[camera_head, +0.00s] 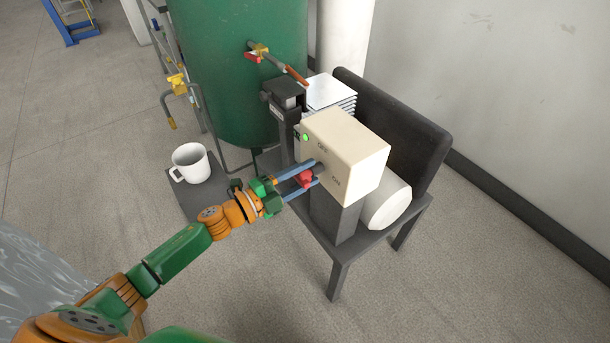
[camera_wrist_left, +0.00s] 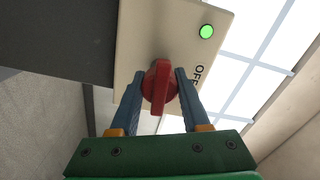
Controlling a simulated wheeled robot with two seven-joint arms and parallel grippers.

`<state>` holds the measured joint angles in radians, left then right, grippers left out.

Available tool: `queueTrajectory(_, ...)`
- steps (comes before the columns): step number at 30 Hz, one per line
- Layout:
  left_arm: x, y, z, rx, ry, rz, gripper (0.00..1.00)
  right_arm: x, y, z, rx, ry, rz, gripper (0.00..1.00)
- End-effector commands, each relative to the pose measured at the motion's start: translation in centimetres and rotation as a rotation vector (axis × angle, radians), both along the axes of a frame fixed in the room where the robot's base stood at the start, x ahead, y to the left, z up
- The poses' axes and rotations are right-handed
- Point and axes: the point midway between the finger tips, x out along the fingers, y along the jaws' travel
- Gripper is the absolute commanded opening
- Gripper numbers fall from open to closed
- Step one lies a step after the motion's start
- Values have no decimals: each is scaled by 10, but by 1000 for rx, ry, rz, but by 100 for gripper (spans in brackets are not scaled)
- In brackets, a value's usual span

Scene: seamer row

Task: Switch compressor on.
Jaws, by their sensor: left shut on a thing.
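The compressor's cream switch box (camera_head: 350,143) stands on a dark post, with OFF and ON printed on its face. A round green lamp (camera_head: 305,137) glows on it and also shows in the left wrist view (camera_wrist_left: 207,31). A red rotary knob (camera_head: 305,179) sits on the same face. My left gripper (camera_head: 312,174) has its blue fingers on either side of the knob and is shut on it. In the left wrist view the knob's raised grip (camera_wrist_left: 159,82) stands upright between the fingers, with OFF to its right. ON is hidden there. My right gripper is out of view.
A tall green tank (camera_head: 240,75) with a red-handled valve (camera_head: 258,52) stands behind. A white mug (camera_head: 190,162) rests on a low dark surface at left. A black-backed bench (camera_head: 400,120) carries a white cylinder (camera_head: 388,203). Floor in front is clear.

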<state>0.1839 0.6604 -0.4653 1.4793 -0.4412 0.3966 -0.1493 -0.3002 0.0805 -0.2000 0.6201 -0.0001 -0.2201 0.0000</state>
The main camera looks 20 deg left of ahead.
Motion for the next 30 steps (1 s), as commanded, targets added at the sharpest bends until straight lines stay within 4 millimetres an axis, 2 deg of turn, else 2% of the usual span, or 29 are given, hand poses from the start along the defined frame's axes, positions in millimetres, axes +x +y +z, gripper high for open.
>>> queueTrajectory(10, 0, 0, -1, 85, -65, -2, 0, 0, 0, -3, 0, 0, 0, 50)
queueTrajectory(25, 0, 0, -1, 97, -74, -1, 0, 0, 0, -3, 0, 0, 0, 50)
queueTrajectory(26, 0, 0, -1, 97, -74, -1, 52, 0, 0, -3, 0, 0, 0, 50)
queueTrajectory(28, 0, 0, -1, 97, -74, -1, 71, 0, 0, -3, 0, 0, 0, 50)
queueTrajectory(29, 0, 0, -1, 97, -74, -1, 76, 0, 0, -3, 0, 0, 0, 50)
queueTrajectory(30, 0, 0, -1, 97, -73, -1, 76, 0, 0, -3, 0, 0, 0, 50)
